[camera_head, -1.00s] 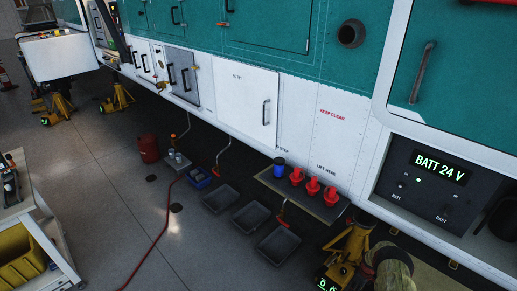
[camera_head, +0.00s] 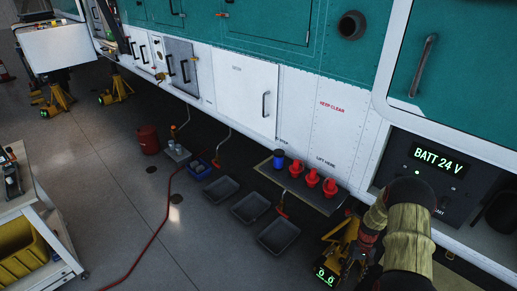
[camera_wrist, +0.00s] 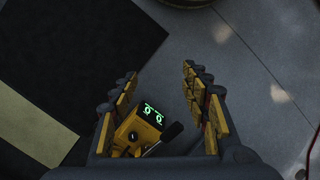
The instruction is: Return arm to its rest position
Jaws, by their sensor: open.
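My arm, in a yellowish sleeve, stands at the lower right of the head view, in front of the battery panel (camera_head: 440,162) reading "BATT 24 V". The arm partly covers that panel's lower left. In the wrist view my gripper (camera_wrist: 160,85) has its two yellow-padded fingers spread apart, with nothing held between them. A yellow jack (camera_wrist: 138,132) with a green-lit display shows below, near the left finger. In the head view the same kind of jack (camera_head: 340,250) stands beside my arm, and the fingertips cannot be made out clearly.
The white and teal helicopter side (camera_head: 250,90) runs along the back. Three red plugs (camera_head: 312,178) and a blue cup (camera_head: 278,158) are on a ledge mat. Grey trays (camera_head: 250,207) and a red hose (camera_head: 150,240) lie on the floor. A cart (camera_head: 35,215) stands left.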

